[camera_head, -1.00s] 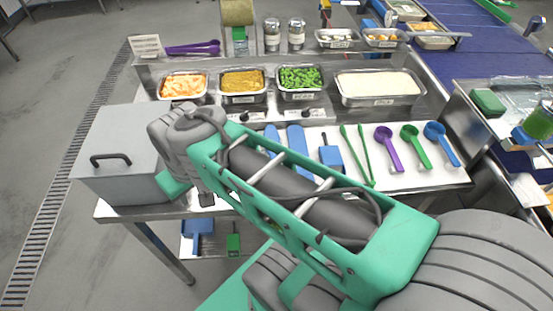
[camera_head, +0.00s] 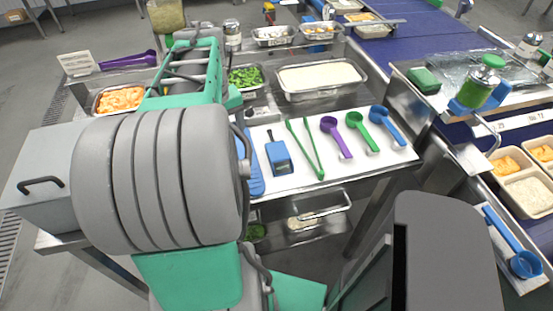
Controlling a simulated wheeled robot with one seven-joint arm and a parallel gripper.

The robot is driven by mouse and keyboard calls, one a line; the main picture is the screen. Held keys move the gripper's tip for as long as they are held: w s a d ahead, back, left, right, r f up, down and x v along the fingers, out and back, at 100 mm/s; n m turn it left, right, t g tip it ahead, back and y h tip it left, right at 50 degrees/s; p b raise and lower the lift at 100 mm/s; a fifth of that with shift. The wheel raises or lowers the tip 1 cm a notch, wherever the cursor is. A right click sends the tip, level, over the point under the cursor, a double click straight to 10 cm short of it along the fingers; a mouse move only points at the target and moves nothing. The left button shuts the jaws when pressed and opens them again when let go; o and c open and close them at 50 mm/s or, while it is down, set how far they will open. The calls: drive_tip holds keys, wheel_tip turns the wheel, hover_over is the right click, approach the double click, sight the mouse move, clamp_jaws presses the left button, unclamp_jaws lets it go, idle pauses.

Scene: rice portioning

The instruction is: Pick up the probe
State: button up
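A small blue device with a dark thin stem, which looks like the probe (camera_head: 279,157), lies on the white mat (camera_head: 308,184) of the steel table. It is between a blue flat utensil (camera_head: 255,178) on its left and green tongs (camera_head: 308,150) on its right. Nothing covers it. My arm crosses the left half of the view and reaches toward the back of the table. My gripper cannot be made out beyond the arm, so its opening and its distance from the probe are not shown.
Purple, green and blue scoops (camera_head: 386,126) lie right of the tongs. Food pans stand behind, including a large white-filled pan (camera_head: 322,93). A grey lidded box (camera_head: 45,165) stands at the left. The conveyor side table with a green-topped bottle (camera_head: 484,75) is at the right.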

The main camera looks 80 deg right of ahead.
sight(278, 151)
drive_tip(key=s+d+m, duration=0.1)
drive_tip(key=s+d, duration=0.1)
drive_tip(key=s, duration=0.2)
drive_tip(key=s+d+f+m, duration=0.1)
drive_tip(key=s+d, duration=0.1)
drive_tip(key=s, duration=0.2)
drive_tip(key=s+d, duration=0.2)
drive_tip(key=s, duration=0.2)
drive_tip(key=shift+s+d+f+m+y, duration=0.1)
drive_tip(key=shift+s+f+m+y, duration=0.1)
drive_tip(key=shift+s+m+y, duration=0.2)
wheel_tip(278, 151, down, 8)
drive_tip(key=shift+r, duration=0.2)
drive_tip(key=c, duration=1.5)
drive_tip(key=shift+o, duration=0.2)
drive_tip(key=shift+r, duration=0.15)
